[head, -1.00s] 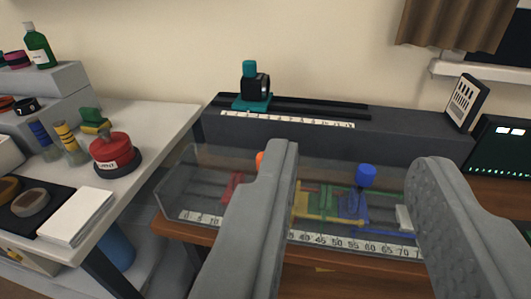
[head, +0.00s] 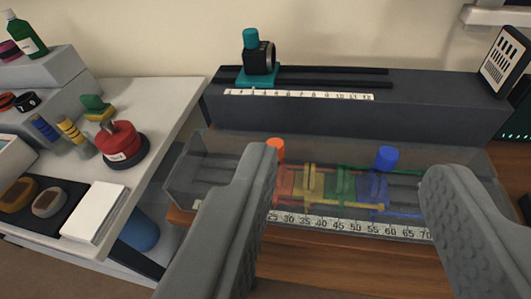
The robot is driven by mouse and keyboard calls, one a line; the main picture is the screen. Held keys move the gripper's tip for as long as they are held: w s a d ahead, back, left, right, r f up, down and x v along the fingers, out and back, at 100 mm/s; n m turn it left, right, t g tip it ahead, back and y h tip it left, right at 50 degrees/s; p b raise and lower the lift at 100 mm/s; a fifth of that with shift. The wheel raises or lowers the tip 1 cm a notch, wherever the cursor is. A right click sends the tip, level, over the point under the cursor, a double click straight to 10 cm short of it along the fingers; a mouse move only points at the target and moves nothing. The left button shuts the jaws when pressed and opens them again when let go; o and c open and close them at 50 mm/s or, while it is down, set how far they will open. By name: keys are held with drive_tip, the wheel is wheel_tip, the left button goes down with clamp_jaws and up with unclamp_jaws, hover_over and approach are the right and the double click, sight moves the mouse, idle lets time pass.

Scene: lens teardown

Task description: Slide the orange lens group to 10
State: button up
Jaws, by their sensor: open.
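The orange lens group shows as an orange knob (head: 275,147) standing above a clear trough (head: 185,180). My left finger partly covers the area beside and below the knob. A printed scale strip (head: 350,227) runs along the trough's front, readable from about 25 to 70; its low end, with the 10, is hidden behind my left finger. My gripper (head: 350,180) is open and empty. Its fingers are in front of the trough, one left of the orange knob and one at the far right. I cannot tell the exact scale reading of the orange group.
A blue knob (head: 386,157) and yellow (head: 310,182) and green (head: 344,185) parts are in the trough to the right. A teal carriage (head: 257,72) stands on a dark rail bench behind. A white side table (head: 170,105) with jars and a red-topped pot stands left.

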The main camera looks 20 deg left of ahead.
drive_tip(key=w+a+f+m+g, duration=0.1)
drive_tip(key=w+a+g, duration=0.3)
drive_tip(key=w+g, duration=0.55)
drive_tip(key=w+a+f+m+g, duration=0.15)
drive_tip(key=w+a+g, duration=0.35)
drive_tip(key=w, duration=0.7)
drive_tip(key=shift+g, duration=0.25)
drive_tip(key=f, duration=0.5)
drive_tip(key=d+f, duration=0.1)
drive_tip(key=f, duration=1.1)
drive_tip(key=shift+s+d+f, duration=0.1)
drive_tip(key=shift+s+d, duration=0.05)
clamp_jaws()
